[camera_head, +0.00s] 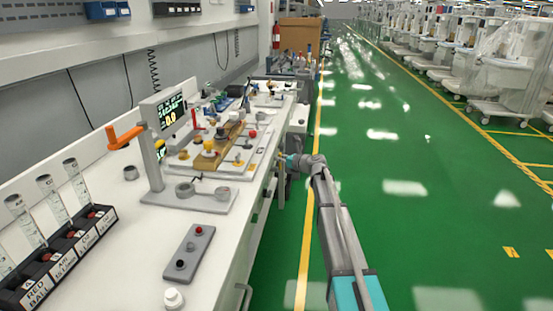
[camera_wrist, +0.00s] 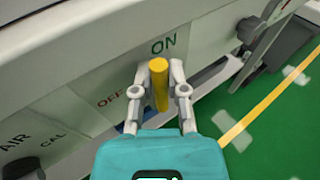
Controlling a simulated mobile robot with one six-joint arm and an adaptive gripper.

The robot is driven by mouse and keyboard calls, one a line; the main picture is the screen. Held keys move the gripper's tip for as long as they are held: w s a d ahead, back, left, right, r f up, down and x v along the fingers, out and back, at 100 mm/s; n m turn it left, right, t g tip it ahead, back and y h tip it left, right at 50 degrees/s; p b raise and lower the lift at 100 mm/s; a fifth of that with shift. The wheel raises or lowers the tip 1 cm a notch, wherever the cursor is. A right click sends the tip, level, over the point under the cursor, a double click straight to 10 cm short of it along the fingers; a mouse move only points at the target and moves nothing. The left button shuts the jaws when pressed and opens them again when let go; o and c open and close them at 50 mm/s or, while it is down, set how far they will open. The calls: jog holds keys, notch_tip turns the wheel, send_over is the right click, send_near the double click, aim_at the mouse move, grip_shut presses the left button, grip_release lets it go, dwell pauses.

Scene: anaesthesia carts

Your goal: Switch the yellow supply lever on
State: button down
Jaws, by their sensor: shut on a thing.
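The yellow supply lever (camera_wrist: 159,88) stands out from the pale front panel (camera_wrist: 95,55) of the bench in the wrist view. Its visible end is just under the ON label (camera_wrist: 164,44), and the OFF label (camera_wrist: 111,100) is to its left. My gripper (camera_wrist: 160,82) is shut on the lever, with one finger on each side. In the head view my gripper (camera_head: 284,160) is at the bench's front edge; the lever is too small there to make out clearly.
A dark knob (camera_wrist: 248,28) sticks out to the right on the same panel. The white bench top (camera_head: 135,215) holds an orange-handled stand (camera_head: 125,138), a grey button box (camera_head: 189,252) and glass tubes (camera_head: 52,198). Open green floor (camera_head: 400,220) lies to the right.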

jog(key=c, duration=0.6)
grip_release()
jog(key=shift+c, duration=0.2)
jog(key=shift+s, duration=0.1)
jog(key=s+a+r+n+g+h+p, duration=0.15)
jog(key=s+n+g+p, duration=0.25)
jog(key=s+n+p, duration=0.6)
jog(key=s+r+n+g+h+p, duration=0.25)
jog(key=s+n+p, duration=0.3)
jog(key=s, duration=0.85)
jog(key=s+d+r+n+g+h+p, duration=0.1)
jog(key=s+d+r+n+h+p, duration=0.1)
jog(key=s+n+p, duration=0.2)
jog(key=s+d+r+n+g+h+p, duration=0.2)
jog(key=s+r+n+p, duration=0.1)
jog(key=s, duration=0.8)
jog(key=s+d+r+n+g+h+p, duration=0.2)
jog(key=s+d+r+n+p, duration=0.1)
jog(key=s, duration=0.5)
jog(key=shift+r+n+p, duration=0.2)
jog(key=shift+n+p, duration=0.7)
jog(key=shift+n, duration=0.25)
